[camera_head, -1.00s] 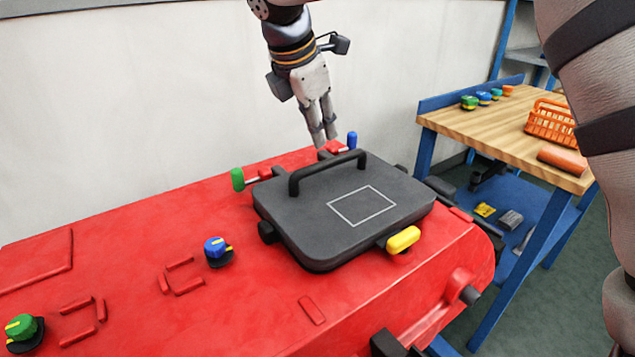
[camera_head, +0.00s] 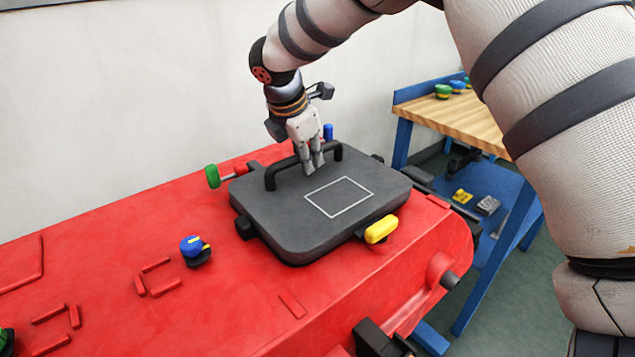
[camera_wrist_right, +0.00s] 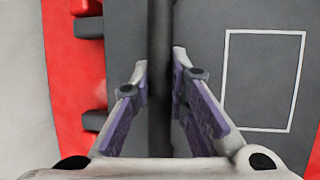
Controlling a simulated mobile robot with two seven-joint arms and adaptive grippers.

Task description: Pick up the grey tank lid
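The grey tank lid (camera_head: 285,222) lies flat on top of the red machine. It is a dark grey slab with a pale square outline and a raised black bar handle (camera_head: 272,178) along its far side. My right gripper (camera_head: 315,168) points down at the middle of the handle. In the right wrist view its fingers (camera_wrist_right: 160,75) stand on either side of the handle bar (camera_wrist_right: 160,25), very near it. Whether they press on the bar cannot be told. My left gripper is not in view.
Around the lid are a green knob (camera_head: 212,176), a blue knob (camera_head: 328,132) and a yellow knob (camera_head: 382,229). The red machine top (camera_head: 130,235) carries a blue-yellow dial (camera_head: 195,250). A blue bench with a wooden top (camera_head: 450,114) stands at right. A white wall is behind.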

